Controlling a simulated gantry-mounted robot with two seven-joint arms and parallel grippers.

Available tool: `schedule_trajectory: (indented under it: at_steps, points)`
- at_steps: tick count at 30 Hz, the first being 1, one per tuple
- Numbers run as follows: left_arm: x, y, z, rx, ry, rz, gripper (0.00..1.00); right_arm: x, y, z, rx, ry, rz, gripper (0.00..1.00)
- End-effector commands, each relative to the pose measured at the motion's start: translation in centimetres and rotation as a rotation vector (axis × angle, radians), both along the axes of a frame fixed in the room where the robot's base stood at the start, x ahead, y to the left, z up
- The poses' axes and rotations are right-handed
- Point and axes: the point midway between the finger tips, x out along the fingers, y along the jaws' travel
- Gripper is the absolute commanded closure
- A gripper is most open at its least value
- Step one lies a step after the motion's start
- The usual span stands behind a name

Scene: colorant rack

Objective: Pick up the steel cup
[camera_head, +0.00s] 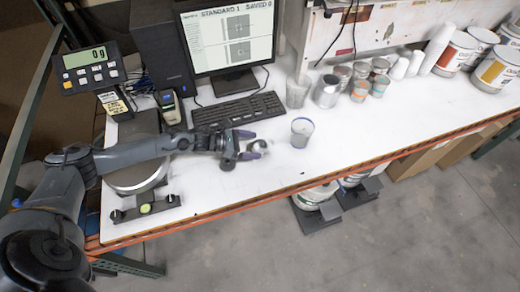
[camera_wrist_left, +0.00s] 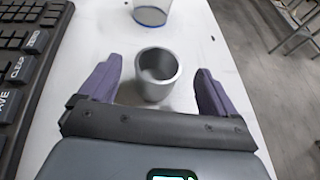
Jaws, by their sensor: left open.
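The steel cup (camera_wrist_left: 158,76) is a small, plain grey cup standing upright on the white table in the left wrist view, its mouth facing up. My left gripper (camera_head: 253,146) is open, with its purple fingers spread to the left and right of the cup and gaps visible on both sides. In the head view the cup is hard to make out among the fingers. My right gripper is not in view.
A clear cup with a blue rim (camera_head: 302,133) stands just beyond the steel cup. A keyboard (camera_head: 238,110) lies behind my left gripper. Several cans and cups stand farther back. A scale platform (camera_head: 140,184) is at left. The table's front edge (camera_head: 330,176) is close.

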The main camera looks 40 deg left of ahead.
Motion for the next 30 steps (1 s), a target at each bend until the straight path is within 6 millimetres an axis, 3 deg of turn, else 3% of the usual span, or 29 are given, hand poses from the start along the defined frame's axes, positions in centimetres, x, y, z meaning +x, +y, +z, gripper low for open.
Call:
schedule_trajectory:
  at_steps: [13, 23, 26, 30]
  points:
    - [3.4, -2.5, -1.8, -0.003, 0.000, 0.001, 0.09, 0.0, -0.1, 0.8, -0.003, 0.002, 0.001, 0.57]
    - [3.8, -2.9, -2.1, -0.001, 0.001, 0.000, 0.09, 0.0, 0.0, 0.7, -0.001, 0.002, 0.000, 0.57]
    - [3.8, -2.9, -2.1, -0.001, 0.001, 0.000, 0.20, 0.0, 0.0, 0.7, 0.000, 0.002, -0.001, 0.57]
    - [3.8, -2.9, -2.1, -0.001, 0.001, 0.000, 0.41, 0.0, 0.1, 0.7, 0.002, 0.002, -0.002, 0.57]
